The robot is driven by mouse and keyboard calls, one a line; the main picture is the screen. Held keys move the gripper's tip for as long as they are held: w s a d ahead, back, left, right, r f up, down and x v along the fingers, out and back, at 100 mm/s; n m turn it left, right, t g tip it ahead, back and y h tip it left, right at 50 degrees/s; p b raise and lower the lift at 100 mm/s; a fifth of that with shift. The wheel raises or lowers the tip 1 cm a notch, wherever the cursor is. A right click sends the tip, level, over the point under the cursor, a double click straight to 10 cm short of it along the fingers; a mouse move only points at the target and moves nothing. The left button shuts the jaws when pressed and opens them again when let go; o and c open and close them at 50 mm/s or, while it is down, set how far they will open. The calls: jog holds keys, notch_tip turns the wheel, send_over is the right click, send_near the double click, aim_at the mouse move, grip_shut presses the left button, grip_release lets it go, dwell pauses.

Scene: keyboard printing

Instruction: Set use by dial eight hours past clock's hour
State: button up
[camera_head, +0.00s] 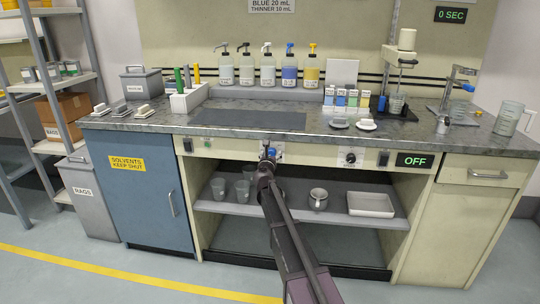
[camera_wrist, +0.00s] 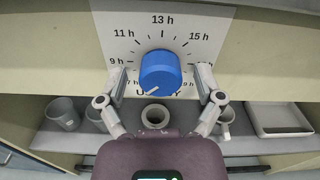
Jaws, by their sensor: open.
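The blue use by dial (camera_wrist: 160,70) sits on a white scale plate (camera_wrist: 120,25) in the wrist view. Hour marks run around it, with 9 h at left, 11 h, 13 h at top and 15 h at right. A pale pointer mark on the knob is at its lower left, near the low-hour end. The lower lettering is partly hidden. My gripper (camera_wrist: 161,79) is open, with one finger on each side of the dial; contact is not evident. In the head view my gripper (camera_head: 268,160) is at the blue dial (camera_head: 271,152). No clock is visible.
A second dial (camera_head: 350,157) and an OFF display (camera_head: 415,160) are to the right on the counter front. A shelf (camera_head: 245,207) below holds cups, a mug (camera_head: 318,199) and a white tray (camera_head: 371,204). Bottles and tools stand on the countertop (camera_head: 420,130).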

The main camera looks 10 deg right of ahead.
jog(key=c, duration=1.2)
